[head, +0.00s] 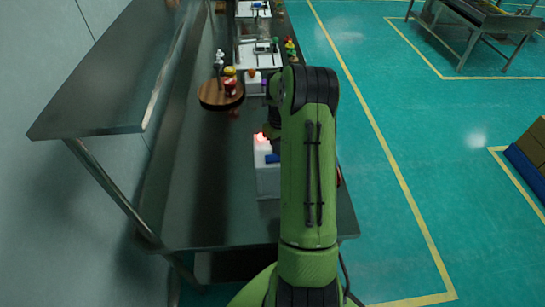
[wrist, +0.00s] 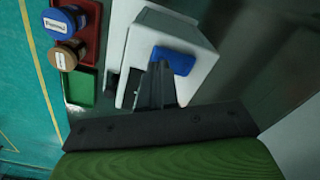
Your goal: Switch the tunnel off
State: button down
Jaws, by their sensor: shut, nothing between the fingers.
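A white box (head: 266,178) stands on the steel table, partly hidden behind my green arm in the head view. A red glow (head: 261,138) shows at its far end, and a blue part (head: 272,158) shows on its top. The wrist view shows a white box (wrist: 135,62) with a blue part (wrist: 175,61). My gripper (wrist: 157,62) is shut and empty, its dark fingertips right beside the blue part. I cannot tell whether they touch it. No label names the tunnel, and the box's far side is hidden.
In the wrist view, a blue-lidded jar (wrist: 61,22) and a brown-lidded jar (wrist: 66,54) sit by a red tray (wrist: 90,28) and a green tray (wrist: 83,88). A round wooden board (head: 208,96) with items stands farther along the table. A steel shelf (head: 105,85) overhangs the left.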

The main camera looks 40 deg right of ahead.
jog(key=shift+f+b, duration=0.75)
jog(key=shift+f, duration=0.25)
dwell(0.7)
notch_tip(320, 180, up, 7)
jog(key=p, duration=0.5)
jog(key=shift+r, duration=0.15)
dwell(0.3)
